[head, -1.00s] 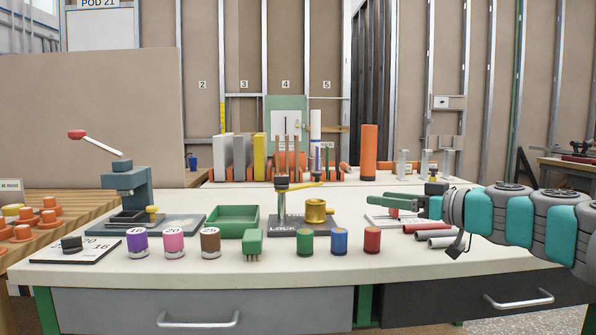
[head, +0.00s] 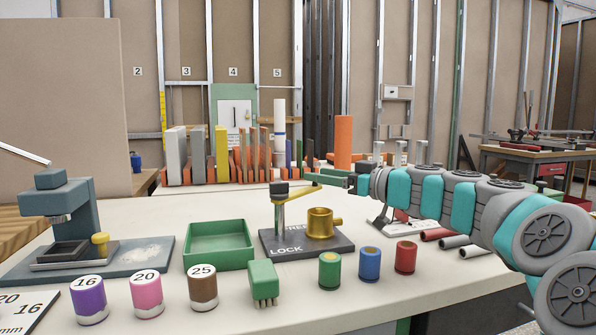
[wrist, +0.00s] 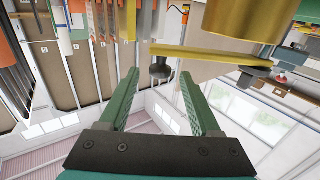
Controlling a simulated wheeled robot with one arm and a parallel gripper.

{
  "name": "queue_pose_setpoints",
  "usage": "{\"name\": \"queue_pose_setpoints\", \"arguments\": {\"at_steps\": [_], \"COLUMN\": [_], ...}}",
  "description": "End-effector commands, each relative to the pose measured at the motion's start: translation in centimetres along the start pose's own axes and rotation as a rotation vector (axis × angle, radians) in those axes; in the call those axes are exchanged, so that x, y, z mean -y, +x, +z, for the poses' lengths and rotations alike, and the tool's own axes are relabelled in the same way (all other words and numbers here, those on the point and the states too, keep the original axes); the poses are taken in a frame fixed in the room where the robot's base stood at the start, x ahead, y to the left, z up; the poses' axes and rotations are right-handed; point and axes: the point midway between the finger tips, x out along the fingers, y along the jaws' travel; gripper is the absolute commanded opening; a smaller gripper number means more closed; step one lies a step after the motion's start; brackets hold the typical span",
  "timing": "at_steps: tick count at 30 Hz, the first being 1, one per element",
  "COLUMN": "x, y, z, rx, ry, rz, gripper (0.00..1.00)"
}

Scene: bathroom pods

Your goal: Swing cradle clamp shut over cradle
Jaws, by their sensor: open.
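The clamp stands on a dark base (head: 280,252) marked LOCK in the head view. Its upright post (head: 279,212) carries a yellow clamp arm (head: 300,192) pointing right. The brass cradle (head: 322,222) stands on the base, right of the post and lower than the arm. My gripper (head: 328,177) is close to the arm's free end, behind and above the cradle. In the wrist view my gripper (wrist: 158,80) is open, with the arm (wrist: 205,56) crossing beyond its fingertips. A dark knob (wrist: 160,71) on the arm appears between the tips; contact cannot be told.
Green, blue and red cylinders (head: 370,263) stand in front on the right. Numbered pots (head: 146,297) stand front left, beside a press (head: 65,215). Pipes (head: 452,242) lie right.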

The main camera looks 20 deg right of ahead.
Motion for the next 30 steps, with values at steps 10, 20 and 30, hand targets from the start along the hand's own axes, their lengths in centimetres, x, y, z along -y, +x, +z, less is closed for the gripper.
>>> {"name": "queue_pose_setpoints", "arguments": {"at_steps": [10, 20, 30], "x": [-0.1, 0.0, 0.0], "y": [4.8, 5.6, 5.5], "z": [0.1, 0.1, 0.1], "rx": [0.003, 0.001, 0.001], "ry": [0.002, 0.001, 0.001], "rz": [0.000, 0.001, 0.000], "gripper": [0.64, 0.64, 0.33]}}
